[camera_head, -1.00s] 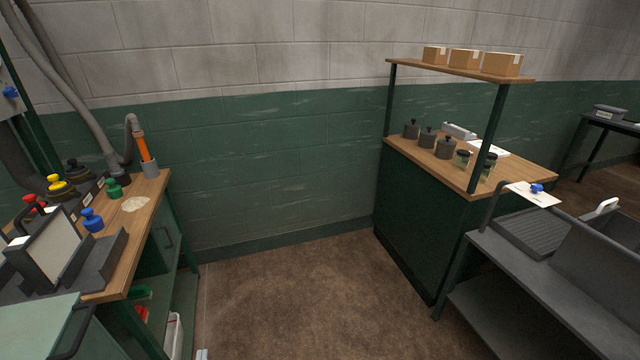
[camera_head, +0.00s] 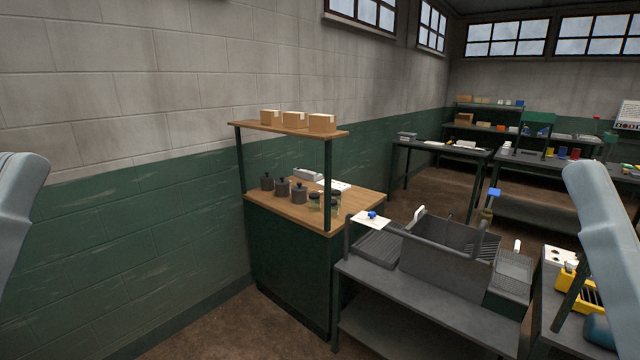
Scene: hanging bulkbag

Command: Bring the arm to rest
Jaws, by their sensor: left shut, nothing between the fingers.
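A pale blue-grey link of my left arm (camera_head: 15,205) shows at the left edge, upright and cut off by the frame. A similar pale link of my right arm (camera_head: 605,245) stands at the right edge and runs down out of the frame. No fingers of either gripper show. Neither visible link appears to touch anything, though their distance from the benches is hard to judge.
A wooden-topped bench (camera_head: 285,220) with dark weights and jars stands at the wall; its upper shelf (camera_head: 270,128) holds three cardboard boxes. A grey metal bench (camera_head: 400,285) with an open bin (camera_head: 447,255) stands right of it. A yellow crate (camera_head: 577,288) sits near my right arm.

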